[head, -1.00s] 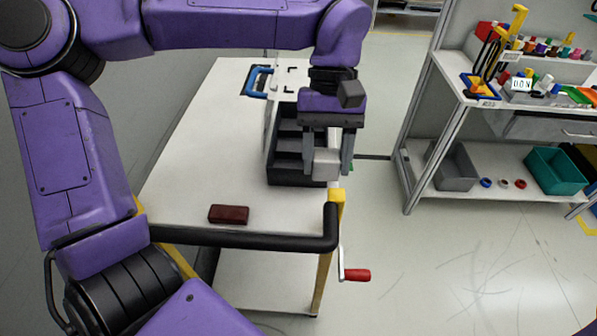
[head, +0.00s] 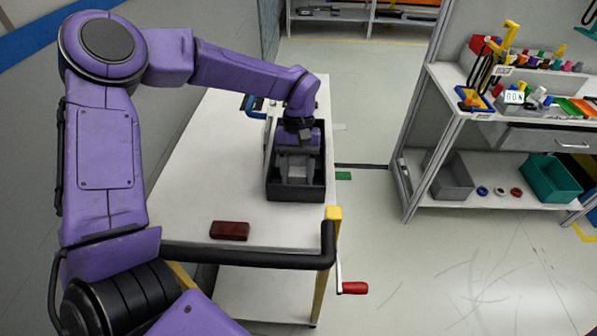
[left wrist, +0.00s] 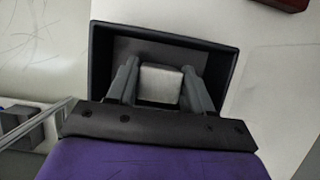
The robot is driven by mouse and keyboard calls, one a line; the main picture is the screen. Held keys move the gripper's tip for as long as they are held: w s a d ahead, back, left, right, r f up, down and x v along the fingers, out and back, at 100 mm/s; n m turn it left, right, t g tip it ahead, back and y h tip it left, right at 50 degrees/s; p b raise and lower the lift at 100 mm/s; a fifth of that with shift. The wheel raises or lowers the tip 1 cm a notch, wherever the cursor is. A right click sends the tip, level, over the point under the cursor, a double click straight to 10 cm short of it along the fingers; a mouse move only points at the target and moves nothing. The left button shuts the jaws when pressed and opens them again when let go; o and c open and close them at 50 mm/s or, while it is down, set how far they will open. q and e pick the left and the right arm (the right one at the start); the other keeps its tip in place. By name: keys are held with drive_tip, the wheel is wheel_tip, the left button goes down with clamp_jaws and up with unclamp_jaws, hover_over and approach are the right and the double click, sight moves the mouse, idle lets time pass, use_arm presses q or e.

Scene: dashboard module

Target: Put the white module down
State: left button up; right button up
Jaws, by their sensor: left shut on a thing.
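The white module (head: 297,173) is a small pale block between the fingers of my left gripper (head: 296,172). It also shows in the left wrist view (left wrist: 160,84), with one finger on each side. My left gripper is shut on it, over the near part of the black bin (head: 271,189) on the cart. In the left wrist view the bin's dark wall (left wrist: 228,75) runs around the module and fingertips. I cannot tell whether the module touches the bin floor. My right gripper is not in view.
The white cart top (head: 195,180) carries a dark red block (head: 229,231) near its black handle (head: 245,257). A small green piece (head: 343,176) shows just beyond the cart's right edge. A shelf unit (head: 470,190) with bins stands at the right.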

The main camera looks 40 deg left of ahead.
use_arm(q)
drive_tip(key=shift+s, duration=0.1)
drive_tip(key=o, duration=1)
drive_tip(key=shift+f, duration=0.1)
drive_tip(key=shift+o, duration=0.2)
drive_tip(key=v, duration=1.2)
drive_tip(key=shift+r, duration=0.25)
